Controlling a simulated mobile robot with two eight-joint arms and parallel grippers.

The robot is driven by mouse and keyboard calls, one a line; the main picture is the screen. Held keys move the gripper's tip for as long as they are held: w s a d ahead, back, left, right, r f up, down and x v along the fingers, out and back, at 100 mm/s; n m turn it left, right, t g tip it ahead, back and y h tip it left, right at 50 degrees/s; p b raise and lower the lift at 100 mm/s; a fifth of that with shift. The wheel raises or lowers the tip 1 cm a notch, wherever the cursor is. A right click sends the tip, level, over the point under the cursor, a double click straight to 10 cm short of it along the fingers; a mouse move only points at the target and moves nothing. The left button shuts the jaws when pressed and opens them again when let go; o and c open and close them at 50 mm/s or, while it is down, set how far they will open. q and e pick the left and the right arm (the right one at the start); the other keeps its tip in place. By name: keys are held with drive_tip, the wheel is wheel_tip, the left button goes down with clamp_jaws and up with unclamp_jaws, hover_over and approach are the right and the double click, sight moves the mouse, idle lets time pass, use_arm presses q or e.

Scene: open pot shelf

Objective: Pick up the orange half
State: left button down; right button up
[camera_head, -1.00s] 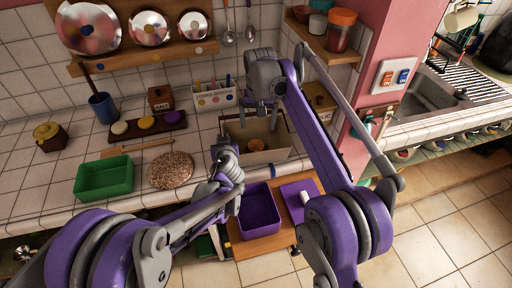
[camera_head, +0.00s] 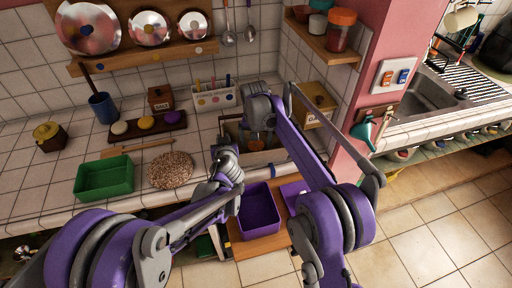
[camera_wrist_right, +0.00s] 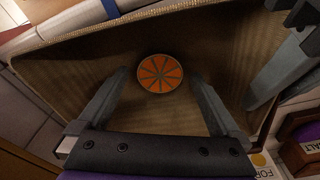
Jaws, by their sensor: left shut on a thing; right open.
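The orange half (camera_wrist_right: 159,73) lies cut side up on the floor of a beige box (camera_head: 283,156) on the counter. It also shows in the head view (camera_head: 256,145), partly covered by my right gripper. My right gripper (camera_wrist_right: 158,77) is open and reaches down into the box; its two fingers flank the orange half in the right wrist view, with gaps on both sides. My left gripper (camera_head: 226,150) is at the box's left side, shut on its wall. One of its fingers (camera_wrist_right: 282,68) shows inside the box in the right wrist view.
A green tray (camera_head: 104,190), a round speckled board (camera_head: 171,170) and a wooden spoon lie to the left. A utensil holder (camera_head: 214,98) and a salt box (camera_head: 160,98) stand behind. A purple bin (camera_head: 259,225) is in front, below counter height. A wall (camera_head: 360,130) closes the right side.

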sight(256, 146)
drive_tip(key=shift+f, duration=0.5)
drive_tip(key=c, duration=1.3)
use_arm(q)
drive_tip(key=c, duration=0.7)
unclamp_jaws()
use_arm(e)
wheel_tip(256, 146, up, 10)
drive_tip(key=shift+r, duration=0.1)
